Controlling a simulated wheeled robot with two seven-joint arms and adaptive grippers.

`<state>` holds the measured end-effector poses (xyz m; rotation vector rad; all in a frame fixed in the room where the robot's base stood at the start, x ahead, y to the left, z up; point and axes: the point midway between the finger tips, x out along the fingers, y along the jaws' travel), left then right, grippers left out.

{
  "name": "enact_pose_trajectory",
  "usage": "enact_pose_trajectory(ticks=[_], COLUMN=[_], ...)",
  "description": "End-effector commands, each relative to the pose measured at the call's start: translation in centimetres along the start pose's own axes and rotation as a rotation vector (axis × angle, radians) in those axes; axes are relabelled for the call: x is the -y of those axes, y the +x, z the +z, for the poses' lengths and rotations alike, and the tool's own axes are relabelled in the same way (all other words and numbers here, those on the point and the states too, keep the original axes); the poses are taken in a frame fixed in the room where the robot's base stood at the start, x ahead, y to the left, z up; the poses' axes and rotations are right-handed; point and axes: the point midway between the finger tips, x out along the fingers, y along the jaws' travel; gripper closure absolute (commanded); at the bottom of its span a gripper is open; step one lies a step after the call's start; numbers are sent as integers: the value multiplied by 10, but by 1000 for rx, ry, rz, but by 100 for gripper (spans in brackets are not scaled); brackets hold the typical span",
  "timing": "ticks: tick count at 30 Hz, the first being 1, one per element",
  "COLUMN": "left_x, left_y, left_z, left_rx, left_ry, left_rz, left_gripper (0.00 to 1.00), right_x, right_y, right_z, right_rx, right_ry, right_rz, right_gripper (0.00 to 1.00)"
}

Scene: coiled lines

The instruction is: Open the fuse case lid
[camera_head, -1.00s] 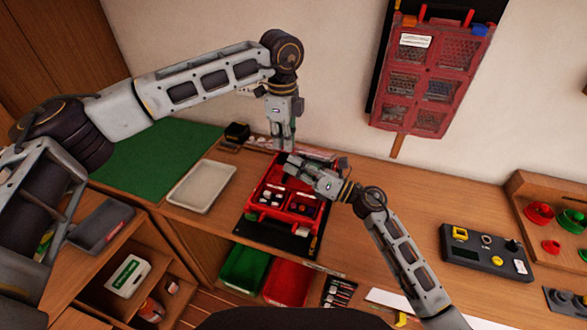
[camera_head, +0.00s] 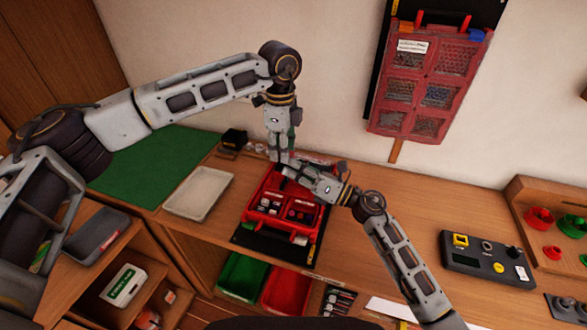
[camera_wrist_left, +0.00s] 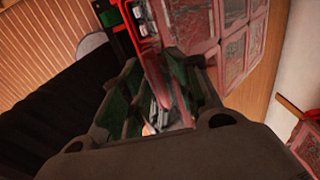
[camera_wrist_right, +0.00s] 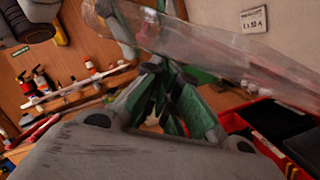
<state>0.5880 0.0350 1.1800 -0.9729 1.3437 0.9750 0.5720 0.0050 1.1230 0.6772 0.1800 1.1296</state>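The red fuse case (camera_head: 251,212) lies on a dark mat on the bench, its front compartments with dark and red parts in plain view. A clear, red-edged panel, seemingly its lid, shows at the back behind my grippers; its exact angle is hard to tell. My left gripper (camera_head: 281,163) points down at the case's back edge. In the left wrist view its fingers (camera_wrist_left: 160,90) stand apart with a red strip between them, grip unclear. My right gripper (camera_head: 287,170) lies low over the case's back. Its fingertips (camera_wrist_right: 165,80) look close together beside a clear sheet (camera_wrist_right: 215,65).
A pale tray (camera_head: 197,191) and green mat (camera_head: 150,175) are left of the case. A red compartment case (camera_head: 430,85) hangs on the wall. A dark control box (camera_head: 485,258) stands right. Green (camera_head: 243,275) and red bins (camera_head: 286,289) sit below the bench edge.

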Motion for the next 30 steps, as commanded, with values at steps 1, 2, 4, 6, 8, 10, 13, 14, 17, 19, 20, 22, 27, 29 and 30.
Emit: enact_pose_trajectory(ticks=[1,2,4,6,8,10,13,14,17,19,20,22,27,29,30], left_x=[-1,-1,-1,-1,-1,0,0,0,0,0,0,0,0,1,1], left_y=[2,2,2,2,1,-1,-6,-8,-18,-27,-31,-41,-67,-76,-82], left_z=[1,1,1,1,1,1,1,1,1,1,0,0,0,0,0], left_rx=[3,3,3,3,3,3,2,1,1,1,1,1,0,1,1], left_ry=[-1,-1,-2,-2,-2,-2,-2,-2,-2,-1,-1,-1,0,0,0], left_rz=[6,6,5,5,5,4,2,2,0,-1,-2,-2,-2,-3,-3], left_gripper=[73,73,73,73,73,73,73,73,73,73,73,73,73,73,73], right_x=[0,0,0,0,0,0,0,0,0,0,0,0,0,0,0], right_y=[0,0,0,0,0,0,0,0,0,0,0,0,0,0,0], right_z=[4,4,4,4,3,3,2,2,1,1,1,0,0,0,0], right_rx=[7,7,6,5,5,5,4,3,1,1,0,0,-1,-1,-1], right_ry=[-3,-3,-3,-3,-3,-2,-2,-2,-1,-1,-1,0,0,0,0], right_rz=[-1,-1,-1,-1,-1,-1,-1,0,0,0,0,0,1,1,1], right_gripper=[100,100,100,100,100,100,100,100,100,100,100,100,100,100,100])
